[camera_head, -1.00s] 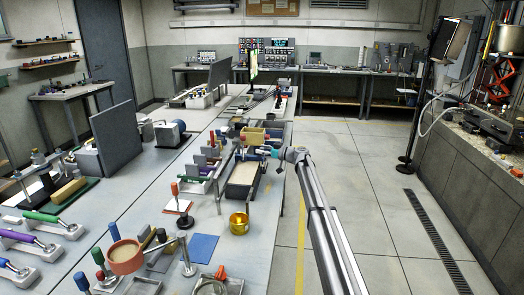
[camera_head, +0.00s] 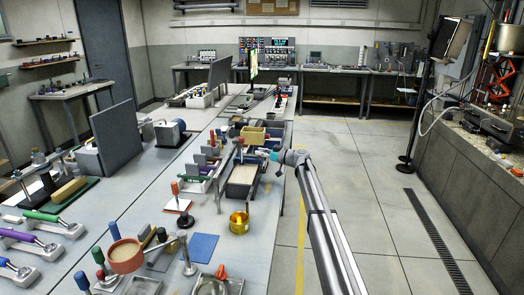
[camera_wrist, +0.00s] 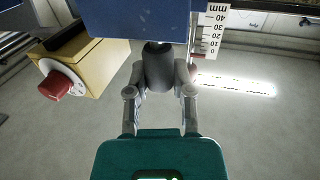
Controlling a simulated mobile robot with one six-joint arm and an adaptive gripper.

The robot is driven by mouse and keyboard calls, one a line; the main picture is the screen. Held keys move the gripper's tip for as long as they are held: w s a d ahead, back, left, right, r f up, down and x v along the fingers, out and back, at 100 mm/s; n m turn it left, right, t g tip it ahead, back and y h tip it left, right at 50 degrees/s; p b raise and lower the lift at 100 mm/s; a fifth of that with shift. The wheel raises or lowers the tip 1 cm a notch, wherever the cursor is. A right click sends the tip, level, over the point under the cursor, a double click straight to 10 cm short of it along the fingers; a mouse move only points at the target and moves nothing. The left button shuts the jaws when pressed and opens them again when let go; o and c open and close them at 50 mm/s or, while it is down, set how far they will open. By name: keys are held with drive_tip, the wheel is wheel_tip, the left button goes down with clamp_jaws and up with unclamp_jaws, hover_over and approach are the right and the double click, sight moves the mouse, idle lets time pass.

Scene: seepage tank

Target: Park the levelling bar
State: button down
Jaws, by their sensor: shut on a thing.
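My gripper (camera_wrist: 160,75) is shut on a dark grey, rounded grip (camera_wrist: 158,68), which I take to be the levelling bar's. A blue panel (camera_wrist: 135,18) stands directly above the grip in the wrist view; I cannot tell whether they are joined. In the head view my gripper (camera_head: 265,153) is at the right side of the long sand-filled tank (camera_head: 228,190). The bar's full length and its contact with the sand are too small or hidden to tell.
A tan box (camera_wrist: 88,62) with a red knob (camera_wrist: 55,86) is left of the gripper in the wrist view. A white millimetre scale (camera_wrist: 212,30) is close on its right. A brass pot (camera_head: 239,222) and blue mat (camera_head: 203,248) lie nearer on the bench.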

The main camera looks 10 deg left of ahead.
drive_tip(key=s, duration=0.9)
drive_tip(key=s+d, duration=0.1)
drive_tip(key=s, duration=1.6)
drive_tip(key=shift+s+d, duration=0.2)
drive_tip(key=shift+s, duration=0.2)
drive_tip(key=c, duration=0.6)
unclamp_jaws()
drive_tip(key=shift+o, duration=0.6)
drive_tip(key=shift+d, duration=0.1)
drive_tip(key=v, duration=1.1)
drive_tip(key=shift+d, duration=0.35)
